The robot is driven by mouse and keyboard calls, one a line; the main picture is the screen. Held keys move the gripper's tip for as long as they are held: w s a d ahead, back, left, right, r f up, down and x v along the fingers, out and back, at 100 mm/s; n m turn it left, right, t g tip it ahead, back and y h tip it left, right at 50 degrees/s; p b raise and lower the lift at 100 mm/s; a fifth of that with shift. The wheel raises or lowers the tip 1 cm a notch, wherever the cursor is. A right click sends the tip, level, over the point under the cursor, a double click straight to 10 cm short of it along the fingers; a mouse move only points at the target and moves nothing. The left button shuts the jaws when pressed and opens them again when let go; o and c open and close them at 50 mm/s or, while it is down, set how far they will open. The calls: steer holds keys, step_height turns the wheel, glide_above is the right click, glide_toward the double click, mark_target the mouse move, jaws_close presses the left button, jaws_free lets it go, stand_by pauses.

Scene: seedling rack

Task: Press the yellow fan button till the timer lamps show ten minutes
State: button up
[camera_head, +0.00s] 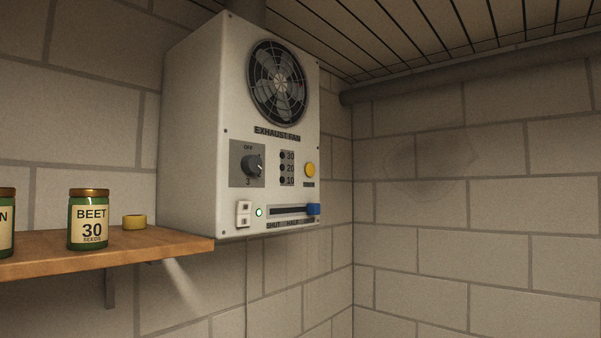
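The exhaust fan box (191,150) is a white unit on the block wall, with a round fan grille (278,84) near its top. The yellow button (310,170) is on the right side of its front panel. Left of the button are three timer lamps beside the labels 30, 20 and 10 (282,168); all three look dark. A dark rotary knob (253,166) marked OFF at the top sits further left. My gripper does not show in this view.
A blue slider handle (314,209) sits at the right end of its slot, below the button. A white switch (243,213) is at lower left.

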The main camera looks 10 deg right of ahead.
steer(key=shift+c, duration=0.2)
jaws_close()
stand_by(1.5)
